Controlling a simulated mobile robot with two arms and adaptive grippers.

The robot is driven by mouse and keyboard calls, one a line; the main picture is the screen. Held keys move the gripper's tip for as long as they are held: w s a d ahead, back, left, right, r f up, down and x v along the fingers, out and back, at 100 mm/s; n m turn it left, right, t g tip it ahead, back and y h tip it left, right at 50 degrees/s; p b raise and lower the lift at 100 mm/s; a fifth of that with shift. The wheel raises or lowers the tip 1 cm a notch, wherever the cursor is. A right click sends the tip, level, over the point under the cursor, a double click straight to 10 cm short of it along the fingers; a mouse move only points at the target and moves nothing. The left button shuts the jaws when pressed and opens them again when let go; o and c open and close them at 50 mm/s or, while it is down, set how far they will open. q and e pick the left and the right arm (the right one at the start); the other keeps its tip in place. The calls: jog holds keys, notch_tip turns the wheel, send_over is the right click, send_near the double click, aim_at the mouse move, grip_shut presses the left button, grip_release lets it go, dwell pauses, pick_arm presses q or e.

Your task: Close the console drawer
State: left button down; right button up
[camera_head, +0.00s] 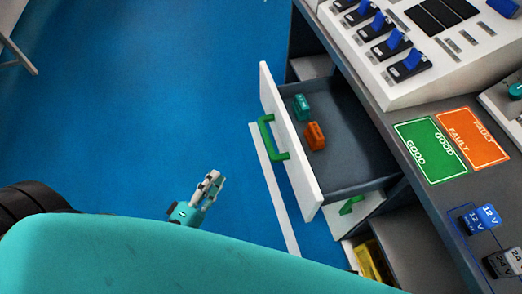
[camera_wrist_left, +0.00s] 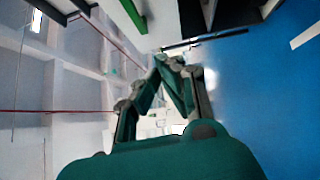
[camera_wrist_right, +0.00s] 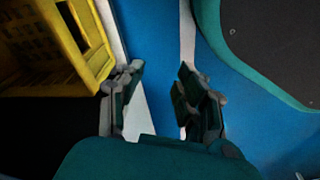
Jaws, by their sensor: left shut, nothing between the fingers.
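The console drawer (camera_head: 350,150) is pulled out from the console, with a white front (camera_head: 292,150) and a green handle (camera_head: 267,138). A teal block (camera_head: 301,107) and an orange block (camera_head: 315,136) lie inside it. My left gripper (camera_head: 215,180) is shut and empty, left of the drawer front and apart from the handle. Its fingertips meet in the left wrist view (camera_wrist_left: 170,62), where a green handle (camera_wrist_left: 133,14) shows near the top. My right gripper (camera_wrist_right: 160,75) is open and empty in the right wrist view; it is hidden in the head view.
A lower white front with a green handle (camera_head: 351,205) sits beneath the drawer. A yellow crate (camera_head: 372,262) stands on a shelf there and also shows in the right wrist view (camera_wrist_right: 50,45). The console top holds blue switches and good/fault pads (camera_head: 430,150). Blue floor left of the drawer is clear.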

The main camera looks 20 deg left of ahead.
pick_arm(q)
jog(key=w+d+r, duration=0.2)
jog(key=w, duration=0.4)
jog(key=w+d+r+n, duration=0.1)
jog(key=w+d+r, duration=0.1)
jog(key=w, duration=0.4)
jog(key=shift+d+t+p, duration=0.3)
jog(key=shift+d+t, duration=0.1)
jog(key=shift+d, duration=0.2)
pick_arm(e)
jog(key=shift+s+d+f, duration=0.2)
jog(key=shift+s+f, duration=0.4)
jog(key=shift+f, duration=0.25)
pick_arm(q)
jog(key=shift+f, duration=0.1)
jog(key=shift+d, duration=0.1)
pick_arm(e)
jog(key=shift+w, duration=0.15)
